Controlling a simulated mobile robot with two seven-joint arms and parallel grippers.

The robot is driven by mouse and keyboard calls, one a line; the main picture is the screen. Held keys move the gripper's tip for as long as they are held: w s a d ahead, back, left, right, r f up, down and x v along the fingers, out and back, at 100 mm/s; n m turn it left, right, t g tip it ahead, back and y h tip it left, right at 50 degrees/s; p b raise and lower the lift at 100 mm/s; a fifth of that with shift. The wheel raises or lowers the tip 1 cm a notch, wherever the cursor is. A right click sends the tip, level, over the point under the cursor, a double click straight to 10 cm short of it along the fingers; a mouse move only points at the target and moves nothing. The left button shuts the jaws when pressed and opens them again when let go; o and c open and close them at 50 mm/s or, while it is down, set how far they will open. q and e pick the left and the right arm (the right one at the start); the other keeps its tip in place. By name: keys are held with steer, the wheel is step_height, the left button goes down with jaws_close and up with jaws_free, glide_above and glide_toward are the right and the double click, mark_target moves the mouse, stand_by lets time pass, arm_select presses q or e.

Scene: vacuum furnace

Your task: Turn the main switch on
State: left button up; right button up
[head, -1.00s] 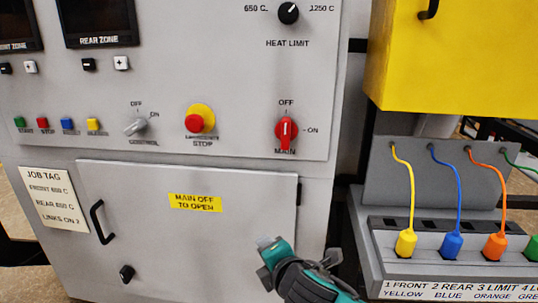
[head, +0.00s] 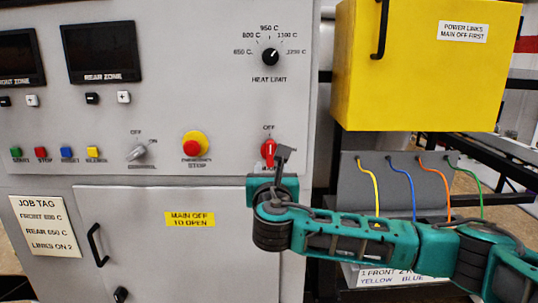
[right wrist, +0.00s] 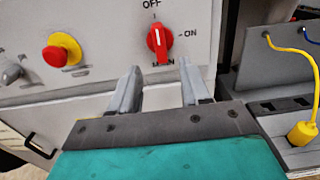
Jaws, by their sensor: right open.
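The main switch is a red rotary knob (head: 268,150) on the grey furnace panel, with OFF above it, ON to its right and MAIN below. It also shows in the right wrist view (right wrist: 159,43), its white line upright towards OFF. My right gripper (head: 280,162) is just in front of and below the knob in the head view, covering its lower part and the MAIN label. In the right wrist view my right gripper (right wrist: 163,82) is open and empty, its fingers apart below the knob. I see no contact with the knob. My left gripper is not in view.
A red and yellow emergency stop (head: 192,146) and a grey control knob (head: 137,152) are left of the switch. A heat limit dial (head: 271,56) is above. A yellow box (head: 420,85) and coloured cables over a grey link stand (head: 350,180) are at right.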

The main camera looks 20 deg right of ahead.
mark_target(271, 153)
steer(key=x, duration=1.1)
steer(key=shift+f, duration=0.1)
steer(key=shift+s, duration=0.1)
jaws_close()
